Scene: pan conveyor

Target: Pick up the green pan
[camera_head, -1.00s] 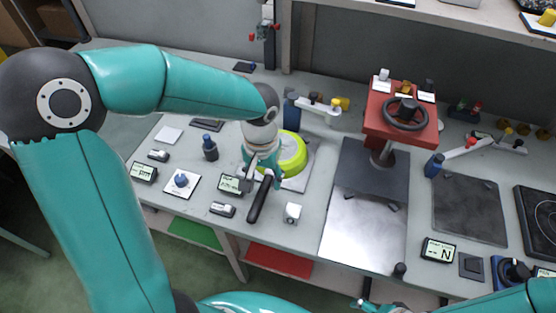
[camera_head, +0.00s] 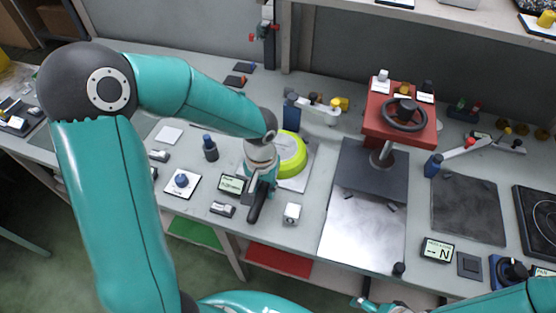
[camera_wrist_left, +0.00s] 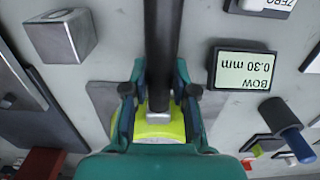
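The green pan (camera_head: 293,155) lies on a pale plate on the workbench, its black handle (camera_head: 256,208) pointing toward the front edge. My left gripper (camera_head: 259,184) is down at the pan's handle and hides part of the pan. In the left wrist view the handle (camera_wrist_left: 163,40) runs between the two fingers (camera_wrist_left: 158,95), near the pan's yellow-green rim (camera_wrist_left: 158,131). The fingers stand apart on either side, and a narrow gap seems to show beside the handle. Of my right gripper, only a teal tip (camera_head: 364,303) shows at the bottom edge; its state is unclear.
A small metal cube (camera_head: 291,213) stands right of the handle. A display (camera_head: 232,184) and a blue-knobbed switch (camera_head: 181,181) are at the left. A blue-capped post (camera_head: 209,147) stands behind them. A red press with a black wheel (camera_head: 402,115) is at the right.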

